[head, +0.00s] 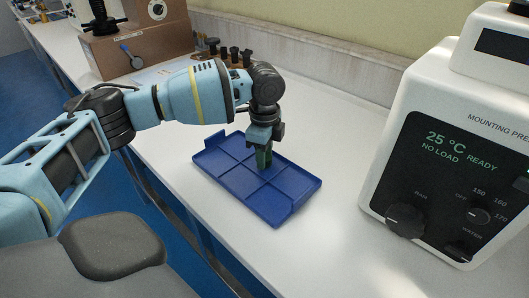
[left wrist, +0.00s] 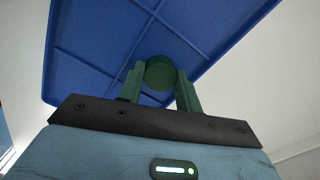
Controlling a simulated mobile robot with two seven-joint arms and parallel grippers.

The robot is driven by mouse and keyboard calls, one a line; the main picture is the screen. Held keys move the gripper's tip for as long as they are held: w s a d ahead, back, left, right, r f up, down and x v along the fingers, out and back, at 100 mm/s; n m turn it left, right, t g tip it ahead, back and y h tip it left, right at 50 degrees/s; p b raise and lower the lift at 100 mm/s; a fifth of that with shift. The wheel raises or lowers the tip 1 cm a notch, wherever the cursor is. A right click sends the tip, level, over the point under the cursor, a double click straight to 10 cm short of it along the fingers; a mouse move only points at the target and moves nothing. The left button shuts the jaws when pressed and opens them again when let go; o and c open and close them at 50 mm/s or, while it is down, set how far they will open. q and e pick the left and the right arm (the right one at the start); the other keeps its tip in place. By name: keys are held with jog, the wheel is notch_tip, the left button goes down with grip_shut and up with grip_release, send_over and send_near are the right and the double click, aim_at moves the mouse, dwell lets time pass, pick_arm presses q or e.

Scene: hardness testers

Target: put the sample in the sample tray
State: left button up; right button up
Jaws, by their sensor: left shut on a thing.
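The sample is a dark green round piece (left wrist: 160,74), seen between the two green fingers in the left wrist view. My left gripper (head: 264,157) is shut on it and points down over the blue sample tray (head: 285,208). The tray lies on the white bench and is split by low ribs into several shallow compartments. It also fills much of the left wrist view (left wrist: 85,40). In the head view the fingers hide most of the sample. I cannot tell whether the sample touches the tray floor. My right gripper is not in view.
A white mounting press (head: 440,150) with knobs and a lit display stands on the right. A brown machine (head: 135,45) stands at the back left, with several small dark pieces (head: 235,55) near the wall. The white bench (head: 335,120) is clear between the tray and press.

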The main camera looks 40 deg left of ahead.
pick_arm(q)
jog(key=o, duration=0.7)
jog(key=shift+r+p, duration=0.8)
jog(key=shift+r, duration=5.3)
